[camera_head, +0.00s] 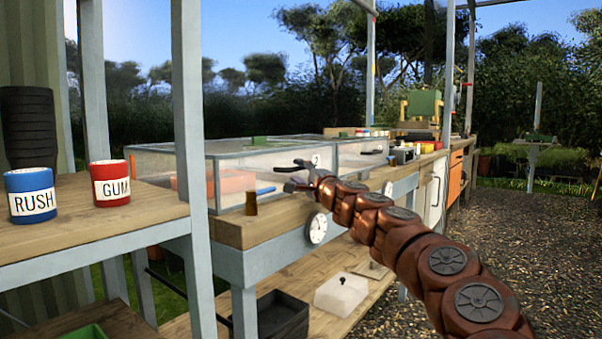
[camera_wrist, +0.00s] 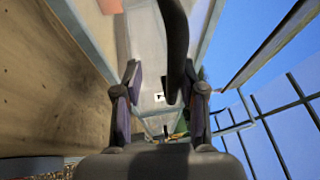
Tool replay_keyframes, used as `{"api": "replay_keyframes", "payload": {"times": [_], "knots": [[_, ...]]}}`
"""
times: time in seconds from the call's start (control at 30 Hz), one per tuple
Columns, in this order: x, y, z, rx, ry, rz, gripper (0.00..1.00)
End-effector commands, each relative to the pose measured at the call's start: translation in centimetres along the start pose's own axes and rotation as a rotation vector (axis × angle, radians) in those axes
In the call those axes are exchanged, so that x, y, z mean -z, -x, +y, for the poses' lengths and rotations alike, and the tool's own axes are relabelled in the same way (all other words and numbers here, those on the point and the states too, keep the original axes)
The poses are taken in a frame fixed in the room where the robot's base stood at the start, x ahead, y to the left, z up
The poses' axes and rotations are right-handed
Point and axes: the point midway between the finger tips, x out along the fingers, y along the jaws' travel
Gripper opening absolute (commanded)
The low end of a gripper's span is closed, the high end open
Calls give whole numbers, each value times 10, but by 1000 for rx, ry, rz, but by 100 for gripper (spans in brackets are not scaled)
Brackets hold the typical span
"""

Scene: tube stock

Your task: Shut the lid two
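Clear-walled cases (camera_head: 240,175) stand in a row on the wooden bench. A white label (camera_head: 316,160) shows on the near case's front by my gripper, and a small white label (camera_wrist: 159,97) shows in the wrist view; I cannot read the number. My gripper (camera_head: 291,177) is at the near case's front, its fingers apart. In the wrist view my gripper (camera_wrist: 166,92) is open, with a dark curved bar (camera_wrist: 175,45), perhaps a handle, reaching between the fingers. Another dark handle (camera_head: 372,152) is on the farther case. How far the lids are open is unclear.
A blue RUSH tin (camera_head: 32,196) and a red GUM tin (camera_head: 111,187) stand on the left shelf. A brown block (camera_head: 251,203) and a round dial (camera_head: 317,229) are near my gripper. A grey post (camera_head: 188,120) rises at left. Open gravel lies right.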

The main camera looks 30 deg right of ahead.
Motion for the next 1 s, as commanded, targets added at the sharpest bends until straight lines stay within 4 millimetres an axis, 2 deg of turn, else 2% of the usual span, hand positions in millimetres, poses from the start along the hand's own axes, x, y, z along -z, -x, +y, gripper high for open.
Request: {"api": "replay_keyframes", "payload": {"times": [0.3, 0.47, 1.0], "knots": [[-1, 1, -4, 3, 1, -1, 39], [0, 9, -4, 4, -2, -1, 39], [0, 66, -3, 3, 1, 0, 39]]}}
